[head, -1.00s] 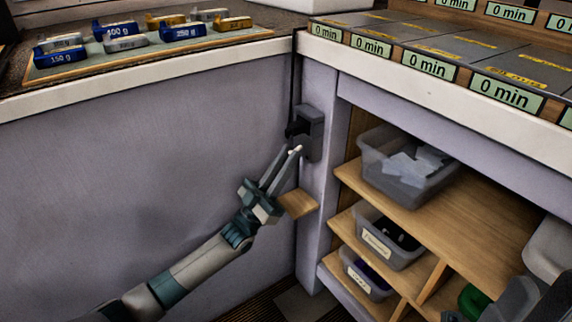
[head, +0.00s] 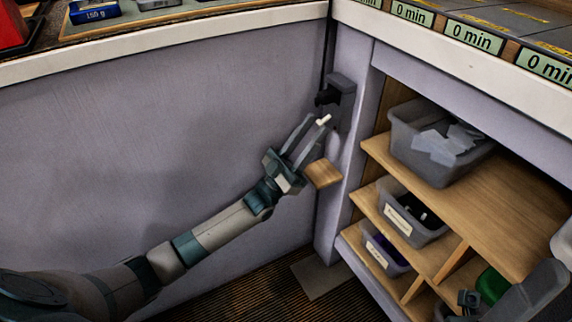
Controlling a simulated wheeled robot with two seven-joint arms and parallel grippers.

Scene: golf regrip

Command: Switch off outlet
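The outlet (head: 341,88) is a dark grey box on the narrow panel at the inner corner, below the countertop. A black plug and cord (head: 327,97) sit at its left side. My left gripper (head: 316,120) is just below and left of the outlet, pointing up at it. Its two fingers are apart with a visible gap, and it seems to hold nothing. A small white tip shows at the finger end; I cannot tell whether it touches the outlet. No switch is clear to see. My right gripper (head: 468,299) shows only partly at the lower right; its fingers are unclear.
A wooden block (head: 323,174) juts out just below the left gripper. Shelves (head: 450,215) on the right hold a grey bin (head: 440,145) and smaller labelled bins (head: 411,218). The countertop edge (head: 170,45) runs above. The wall on the left is clear.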

